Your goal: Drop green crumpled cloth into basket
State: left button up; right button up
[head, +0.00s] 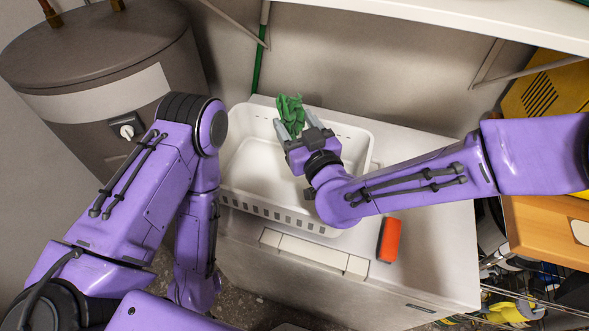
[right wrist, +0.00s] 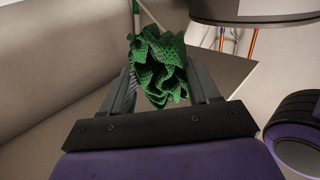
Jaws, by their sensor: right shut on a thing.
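The green crumpled cloth (head: 291,112) is held between the fingers of my right gripper (head: 289,130). It also shows in the right wrist view (right wrist: 160,68), pinched between the two grey fingers of the right gripper (right wrist: 163,85). The white basket (head: 252,168) stands on the white appliance top in the head view. My right gripper and the cloth are over the back part of the basket in that view; their height above it is hard to tell. My right forearm covers part of the basket's right side. My left arm hangs at the left, and its gripper is not visible.
An orange and black block (head: 390,240) lies on the white appliance top (head: 435,235), right of the basket. A brown tank (head: 100,70) stands at the left. A shelf (head: 460,25) overhangs the back. A wooden surface (head: 545,235) and clutter are at the right.

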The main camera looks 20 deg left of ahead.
aim_at(297, 137)
jog(key=f, duration=0.1)
jog(key=f+b, duration=0.1)
jog(key=f, duration=0.1)
jog(key=shift+w+f+b, duration=0.25)
jog(key=shift+b, duration=0.15)
jog(key=shift+s+d+f+b, duration=0.1)
jog(key=shift+f+b, duration=0.2)
pick_arm(q)
notch_tip(297, 137, down, 3)
jog(key=shift+f, duration=0.1)
pick_arm(e)
jog(key=shift+s, duration=0.1)
jog(key=o, duration=1)
